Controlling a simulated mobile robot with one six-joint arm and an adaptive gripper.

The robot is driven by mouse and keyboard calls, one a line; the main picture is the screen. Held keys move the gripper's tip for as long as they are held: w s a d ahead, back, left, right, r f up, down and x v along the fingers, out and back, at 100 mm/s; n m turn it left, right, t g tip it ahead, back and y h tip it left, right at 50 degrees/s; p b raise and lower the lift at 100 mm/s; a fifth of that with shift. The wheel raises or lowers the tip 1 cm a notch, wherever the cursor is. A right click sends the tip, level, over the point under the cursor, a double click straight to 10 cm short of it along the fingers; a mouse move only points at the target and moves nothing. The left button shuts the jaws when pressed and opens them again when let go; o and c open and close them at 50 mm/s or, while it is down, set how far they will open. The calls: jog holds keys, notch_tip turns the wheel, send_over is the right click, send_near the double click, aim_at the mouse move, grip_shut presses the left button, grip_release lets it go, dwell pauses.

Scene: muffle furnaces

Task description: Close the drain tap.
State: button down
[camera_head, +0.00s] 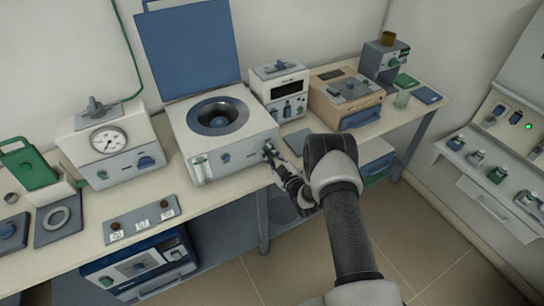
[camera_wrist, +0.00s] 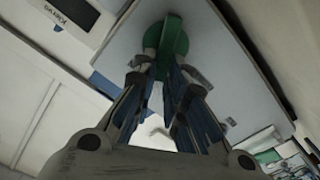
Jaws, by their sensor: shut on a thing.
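The drain tap shows in the wrist view as a green round knob with a raised lever (camera_wrist: 171,33) on a pale panel. My gripper (camera_wrist: 166,72) is shut on the lever, with one finger on each side of it. In the head view my gripper (camera_head: 270,155) reaches the front right corner of the white bath-like unit (camera_head: 238,165) with a round dark opening and a raised blue lid. The tap is hidden behind my fingers there. I cannot tell from these views whether the tap is open or closed.
A white unit with a dark display (camera_head: 290,88) and a tan-topped box (camera_head: 345,100) stand to the right on the bench. A gauge unit (camera_head: 107,143) stands left. A switch panel (camera_head: 130,218) lies near the bench's front edge. The floor (camera_head: 420,255) in front is clear.

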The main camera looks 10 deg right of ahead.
jog(key=n+b, duration=0.1)
jog(key=n, duration=0.1)
jog(key=f+n+b, duration=0.1)
jog(key=n+b, duration=0.1)
jog(key=a+n+b, duration=0.1)
jog(key=n, duration=0.1)
jog(key=shift+s+f+n+b, duration=0.1)
jog(key=shift+f+n+b, duration=0.05)
jog(key=shift+n+b, duration=0.2)
jog(key=n+b, duration=0.2)
jog(key=f+n+b, duration=0.1)
jog(key=n+b, duration=0.1)
jog(key=n, duration=0.1)
jog(key=shift+a, duration=0.1)
jog(key=shift+n, duration=0.25)
jog(key=c, duration=1.6)
grip_release()
jog(key=shift+s, duration=0.1)
jog(key=v, duration=1.2)
